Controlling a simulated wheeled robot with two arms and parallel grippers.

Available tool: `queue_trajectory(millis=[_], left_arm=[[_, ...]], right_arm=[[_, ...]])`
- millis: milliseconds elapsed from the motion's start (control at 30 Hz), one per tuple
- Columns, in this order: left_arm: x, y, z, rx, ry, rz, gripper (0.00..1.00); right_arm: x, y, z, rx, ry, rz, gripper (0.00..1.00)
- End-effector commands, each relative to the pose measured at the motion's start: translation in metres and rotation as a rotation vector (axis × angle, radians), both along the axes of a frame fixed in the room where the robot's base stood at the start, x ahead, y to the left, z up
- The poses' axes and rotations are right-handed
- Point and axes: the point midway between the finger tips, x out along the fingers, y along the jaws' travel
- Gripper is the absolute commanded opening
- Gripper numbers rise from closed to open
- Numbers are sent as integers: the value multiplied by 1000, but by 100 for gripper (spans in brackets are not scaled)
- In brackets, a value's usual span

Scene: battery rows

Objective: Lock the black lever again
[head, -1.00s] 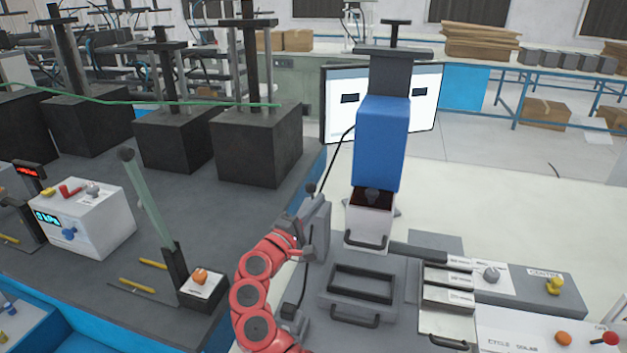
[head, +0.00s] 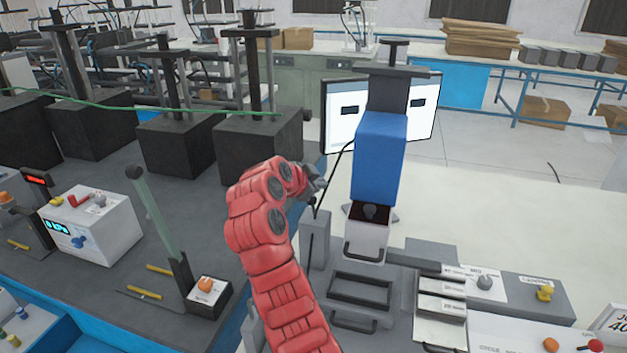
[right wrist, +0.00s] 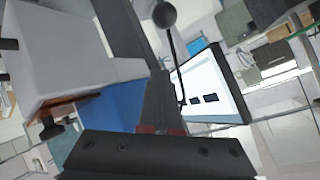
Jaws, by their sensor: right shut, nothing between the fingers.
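The black lever (head: 311,201) is a thin rod with a small dark knob, standing roughly upright at a narrow grey block (head: 316,240) left of the blue press. A dark ball knob on a thin rod (right wrist: 166,15) shows at the top of the right wrist view, apart from the fingers. My right gripper (head: 316,178) is shut and empty, just above the lever's knob in the head view; whether it touches is unclear. Its closed fingers (right wrist: 160,108) also show in the right wrist view. The lever's base is partly hidden by my red arm. My left gripper is not in view.
The blue press (head: 380,155) stands right of the gripper, with a monitor (head: 425,115) behind. A grey tray frame (head: 360,290) and control boxes (head: 515,290) lie in front. A green lever (head: 155,210) stands left. The pale tabletop at right is clear.

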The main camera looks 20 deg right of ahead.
Motion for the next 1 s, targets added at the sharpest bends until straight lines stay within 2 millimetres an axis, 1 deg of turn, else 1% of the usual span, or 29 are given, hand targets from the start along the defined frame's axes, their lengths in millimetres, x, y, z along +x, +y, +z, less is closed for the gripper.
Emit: queue_trajectory(millis=[33,233,267,300,333,500,633,900,1000], left_arm=[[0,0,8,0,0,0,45],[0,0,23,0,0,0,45],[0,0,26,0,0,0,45],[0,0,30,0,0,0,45],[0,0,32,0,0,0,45],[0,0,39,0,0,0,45],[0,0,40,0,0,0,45],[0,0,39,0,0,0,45],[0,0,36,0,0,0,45]], right_arm=[[5,-9,-2,-1,4,-3,0],[28,-36,-24,-1,6,-3,0],[31,-36,-26,-1,3,1,0],[30,-26,-29,-2,2,5,0],[30,-21,-32,-3,2,6,0],[28,-6,-43,-2,1,3,0],[28,-2,-47,-2,0,1,0],[28,-1,-48,-2,0,1,0],[28,-1,-50,-4,-3,1,0]])
